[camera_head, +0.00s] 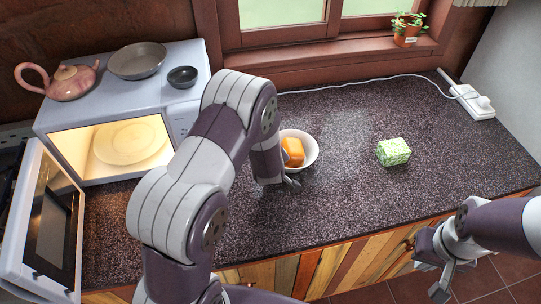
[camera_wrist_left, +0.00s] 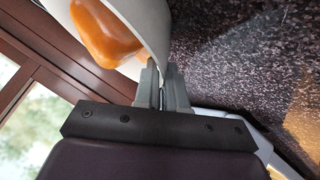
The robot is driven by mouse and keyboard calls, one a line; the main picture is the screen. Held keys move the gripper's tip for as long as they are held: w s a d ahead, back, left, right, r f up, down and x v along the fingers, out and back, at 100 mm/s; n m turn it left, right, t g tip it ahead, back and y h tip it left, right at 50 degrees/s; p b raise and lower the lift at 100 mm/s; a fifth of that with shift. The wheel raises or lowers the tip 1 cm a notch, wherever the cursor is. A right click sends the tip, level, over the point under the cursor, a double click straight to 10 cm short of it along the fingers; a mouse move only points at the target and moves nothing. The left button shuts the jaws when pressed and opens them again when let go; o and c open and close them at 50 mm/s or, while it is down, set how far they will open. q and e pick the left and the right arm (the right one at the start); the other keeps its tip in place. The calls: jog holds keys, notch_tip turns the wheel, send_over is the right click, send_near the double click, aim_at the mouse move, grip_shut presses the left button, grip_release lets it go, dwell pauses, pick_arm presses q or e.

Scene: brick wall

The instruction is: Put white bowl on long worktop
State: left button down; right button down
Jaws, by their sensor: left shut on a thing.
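The white bowl (camera_head: 313,151) is in the middle of the head view, with an orange block of food (camera_head: 292,151) in it. It is over the dark speckled long worktop (camera_head: 345,215); I cannot tell whether it touches the surface. My left gripper (camera_head: 291,183) is at its near rim, partly hidden by my arm. In the left wrist view the fingers (camera_wrist_left: 163,88) are shut on the wall of the bowl (camera_wrist_left: 151,27), and the orange food (camera_wrist_left: 106,32) shows inside. My right gripper (camera_head: 438,278) is open and empty, in front of the worktop's front edge.
An open, lit microwave (camera_head: 180,118) stands at the left, with a plate (camera_head: 130,141) inside and a teapot (camera_head: 68,82), a grey dish (camera_head: 138,60) and a small dark bowl (camera_head: 183,76) on top. A green-white box (camera_head: 394,152) sits to the right. A power strip (camera_head: 472,102) lies at the back right.

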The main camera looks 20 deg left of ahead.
pick_arm(q)
jog(key=c, duration=1.6)
grip_release()
jog(key=shift+s, duration=0.1)
jog(key=o, duration=0.4)
jog(key=shift+r, duration=0.2)
jog(key=s+d+r+m+g+h, duration=0.25)
jog(key=s+d+r+m, duration=0.3)
jog(key=s+r, duration=0.5)
jog(key=s+a+m+g, duration=0.1)
jog(key=s+m+g, duration=0.4)
jog(key=s, duration=0.7)
jog(key=shift+r+m+h, duration=0.35)
jog(key=shift+r+m, duration=0.1)
jog(key=shift+m, duration=0.2)
